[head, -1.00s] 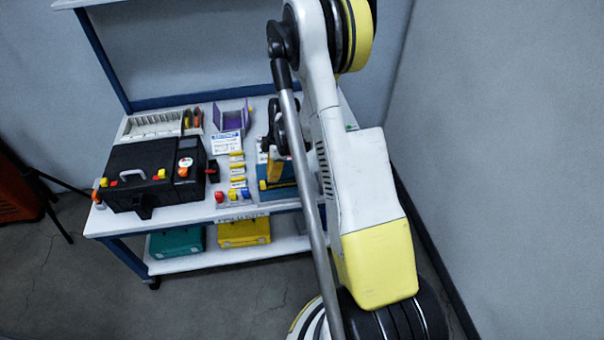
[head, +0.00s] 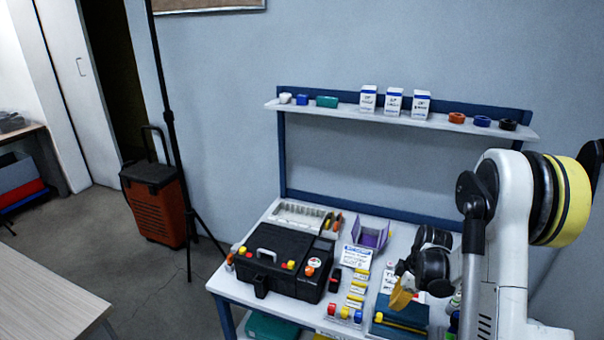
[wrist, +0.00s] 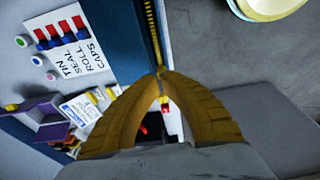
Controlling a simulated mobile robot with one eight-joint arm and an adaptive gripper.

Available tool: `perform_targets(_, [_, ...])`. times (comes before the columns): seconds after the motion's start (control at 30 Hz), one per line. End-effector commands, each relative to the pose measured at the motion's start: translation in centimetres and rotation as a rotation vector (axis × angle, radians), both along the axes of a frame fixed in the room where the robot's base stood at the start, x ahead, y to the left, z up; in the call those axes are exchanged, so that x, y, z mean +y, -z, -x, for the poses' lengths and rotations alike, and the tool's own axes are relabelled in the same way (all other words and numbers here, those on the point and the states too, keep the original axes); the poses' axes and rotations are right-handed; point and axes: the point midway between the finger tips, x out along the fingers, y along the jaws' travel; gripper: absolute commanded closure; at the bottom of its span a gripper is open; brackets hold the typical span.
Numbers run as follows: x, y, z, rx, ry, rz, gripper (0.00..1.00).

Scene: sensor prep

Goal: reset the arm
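My arm (head: 505,230) stands on the right of the head view, bent over the right part of the workbench (head: 225,285). My gripper (head: 397,302) hangs low over the bench's right part, near a blue and yellow case (head: 398,330). In the wrist view its yellow fingers (wrist: 161,73) meet at their tips, with a narrow gap lower down. I see nothing held between them. A white card with printed words (wrist: 75,50) shows at the upper left of the wrist view.
A black toolbox (head: 275,262) sits at the bench's left, a purple holder (head: 371,236) behind its middle. An upper shelf (head: 345,112) carries small boxes and rolls. A tripod (head: 178,150) and orange case (head: 155,205) stand left. Open floor (head: 150,285) lies before them.

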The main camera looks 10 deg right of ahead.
Motion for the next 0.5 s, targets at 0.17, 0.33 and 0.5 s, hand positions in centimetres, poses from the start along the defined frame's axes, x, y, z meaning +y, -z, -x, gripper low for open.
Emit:
perform_targets(0.17, [1.8,-4.3,0.0,-0.018,0.080,0.019,1.00])
perform_targets(0.33, [5.5,-11.8,1.1,-0.067,0.251,0.044,1.00])
perform_targets(0.5, [9.4,-18.0,3.7,-0.135,0.430,0.042,1.00])
